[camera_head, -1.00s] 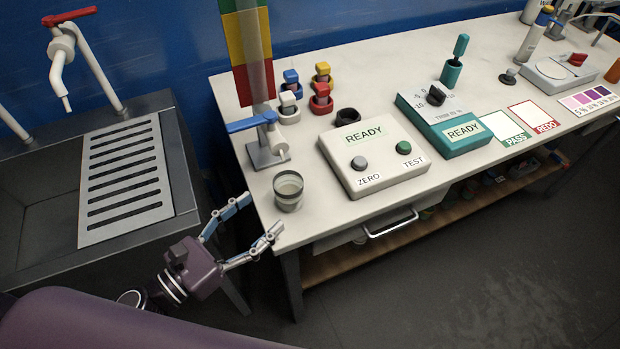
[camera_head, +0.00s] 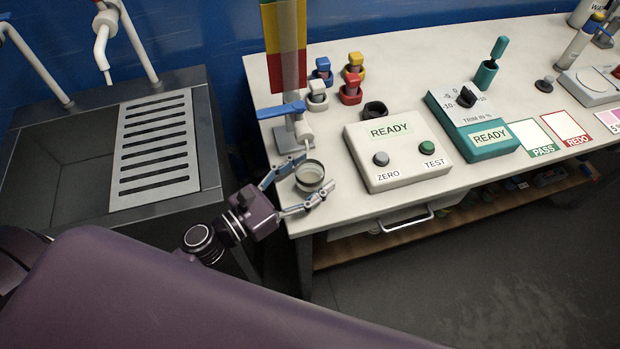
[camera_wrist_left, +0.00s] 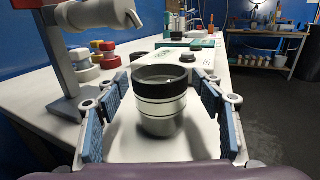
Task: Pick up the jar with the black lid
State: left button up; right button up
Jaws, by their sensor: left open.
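A small round jar (camera_head: 309,178) stands upright near the left front corner of the white bench. In the left wrist view the jar (camera_wrist_left: 161,108) is pale below with a broad black band at its top; from the head its top looks greyish, so I cannot clearly make out a lid. My left gripper (camera_head: 314,172) is open, with one blue-padded finger on each side of the jar. In the left wrist view gaps show between the fingers and the jar. My right gripper is not in view.
A tap stand with a blue lever (camera_head: 281,110) rises close behind the jar. The white READY box (camera_head: 398,155) is to its right, with a dark ring-shaped holder (camera_head: 375,110) behind. Small coloured stoppered pieces (camera_head: 350,90) stand farther back. The sink (camera_head: 70,175) is left of the bench.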

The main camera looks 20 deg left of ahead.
pick_arm(q)
jog(key=c, duration=1.4)
jog(key=shift+r, duration=0.1)
